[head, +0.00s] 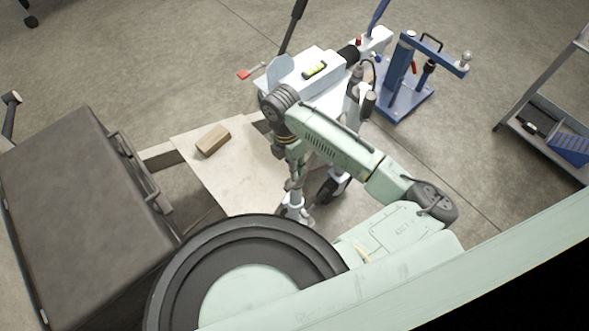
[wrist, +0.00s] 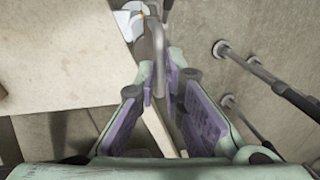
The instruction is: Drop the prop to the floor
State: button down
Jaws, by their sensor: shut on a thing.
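My gripper (wrist: 162,90) is shut on a grey metal handle (wrist: 157,45) with a rounded top, which stands between the purple-padded fingers in the wrist view. In the head view my gripper (head: 292,182) points down beside the trailer's front frame, under my arm. A white metal fitting (head: 295,210) shows just below it. This looks like part of the prop, but my arm and gripper hide much of it. I cannot tell whether the prop's foot touches the floor.
A pale board (head: 225,175) with a brown block (head: 212,141) lies left of my gripper. A large dark case (head: 75,215) stands further left. A white housing with a level (head: 315,70) and a blue stand (head: 405,85) are behind. A step ladder (head: 550,115) is at right.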

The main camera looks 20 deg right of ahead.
jog(key=c, duration=1.7)
grip_release()
jog(key=shift+f, duration=0.1)
jog(key=r, duration=0.4)
jog(key=w+r, duration=0.1)
jog(key=r, duration=0.3)
jog(key=w+r, duration=0.1)
jog(key=r, duration=0.3)
jog(key=shift+w+a, duration=0.15)
jog(key=shift+a, duration=0.25)
jog(key=shift+f, duration=0.1)
